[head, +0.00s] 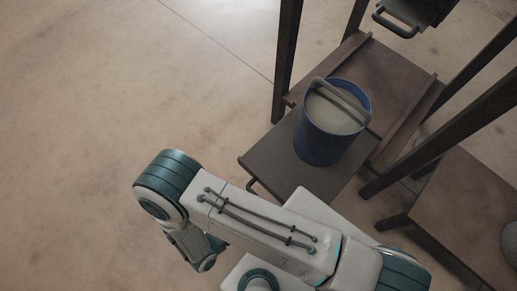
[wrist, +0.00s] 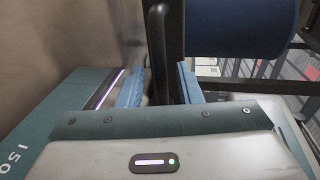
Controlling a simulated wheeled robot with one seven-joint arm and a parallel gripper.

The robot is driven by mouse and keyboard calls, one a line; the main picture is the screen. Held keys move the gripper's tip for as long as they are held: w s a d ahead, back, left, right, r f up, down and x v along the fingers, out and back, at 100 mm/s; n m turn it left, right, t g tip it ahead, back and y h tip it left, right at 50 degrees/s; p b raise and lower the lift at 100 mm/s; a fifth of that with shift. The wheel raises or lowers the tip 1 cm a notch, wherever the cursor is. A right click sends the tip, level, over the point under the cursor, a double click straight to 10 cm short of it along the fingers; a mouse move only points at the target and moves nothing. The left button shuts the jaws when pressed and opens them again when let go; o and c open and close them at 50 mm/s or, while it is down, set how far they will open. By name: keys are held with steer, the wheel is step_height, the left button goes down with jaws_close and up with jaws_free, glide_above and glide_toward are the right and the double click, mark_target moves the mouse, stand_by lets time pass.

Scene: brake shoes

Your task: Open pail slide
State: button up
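The pail slide (head: 262,160) is a dark flat board that sticks out of a wooden rack toward the lower left in the head view. A blue pail (head: 325,147) with a grey handle and pale contents stands upright on it. The slide's dark bar handle (head: 252,188) shows at its near left edge; my arm lies across the view just below. In the wrist view the bar handle (wrist: 158,45) stands between the blue fingers of my gripper (wrist: 161,78), with gaps seeming to remain. The pail (wrist: 240,25) shows at the upper right.
The rack's dark posts (head: 287,55) rise beside the slide. A dark unit with a grey handle (head: 395,24) is at the top. Another low wooden surface (head: 465,210) is at the right. The floor (head: 110,90) at the left is clear.

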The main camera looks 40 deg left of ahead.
steer(key=b+v, duration=0.1)
steer(key=v, duration=0.9)
steer(key=shift+s, duration=0.35)
steer(key=shift+w+a+r, duration=0.1)
steer(key=shift+a+r, duration=0.05)
